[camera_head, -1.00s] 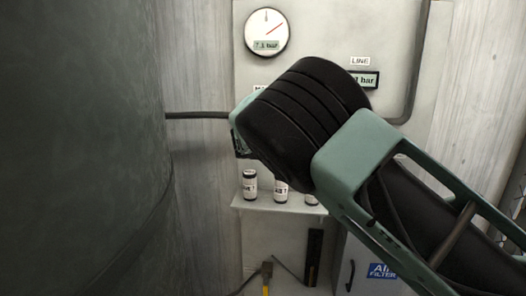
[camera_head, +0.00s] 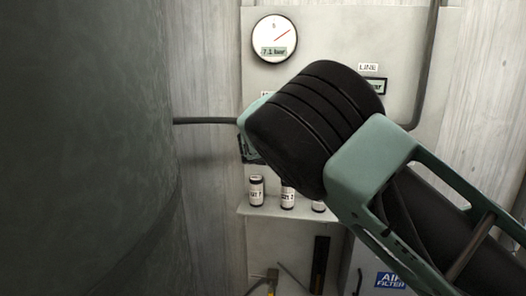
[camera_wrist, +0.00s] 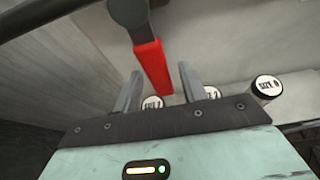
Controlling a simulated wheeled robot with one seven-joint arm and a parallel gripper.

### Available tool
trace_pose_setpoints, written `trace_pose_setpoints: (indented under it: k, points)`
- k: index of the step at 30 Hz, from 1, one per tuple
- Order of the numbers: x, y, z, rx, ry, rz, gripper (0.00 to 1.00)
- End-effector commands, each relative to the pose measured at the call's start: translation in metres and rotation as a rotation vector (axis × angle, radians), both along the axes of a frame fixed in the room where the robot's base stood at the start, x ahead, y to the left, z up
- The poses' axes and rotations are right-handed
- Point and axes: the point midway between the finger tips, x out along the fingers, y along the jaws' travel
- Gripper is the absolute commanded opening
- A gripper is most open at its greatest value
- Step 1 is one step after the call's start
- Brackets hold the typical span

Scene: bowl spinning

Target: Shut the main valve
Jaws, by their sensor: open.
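The valve's red lever (camera_wrist: 153,68) hangs from a dark grey hub (camera_wrist: 128,14) on a pipe in the wrist view. My gripper (camera_wrist: 160,86) is open, with one grey finger on each side of the lever's lower end in the picture. I cannot tell whether either finger touches it or how deep it sits between them. In the head view my black wrist and arm cover the lever and the fingers. A round gauge (camera_head: 275,38) on the panel reads about 7.1 bar.
Several small labelled bottles (camera_head: 257,190) stand on a shelf (camera_head: 262,213) below my wrist. A dark pipe (camera_head: 205,121) enters from the left and another (camera_head: 431,70) runs down the right. A large dark green cylinder (camera_head: 85,150) fills the left. A yellow-handled tool (camera_head: 271,285) shows low down.

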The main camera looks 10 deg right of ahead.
Motion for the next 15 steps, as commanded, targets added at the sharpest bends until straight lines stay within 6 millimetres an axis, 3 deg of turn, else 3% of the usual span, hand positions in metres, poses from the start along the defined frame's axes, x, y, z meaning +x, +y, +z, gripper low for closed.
trace_pose_setpoints:
  k: [15]
  points:
    - [-0.097, 0.033, 0.04, 0.005, -0.001, 0.005, 0.42]
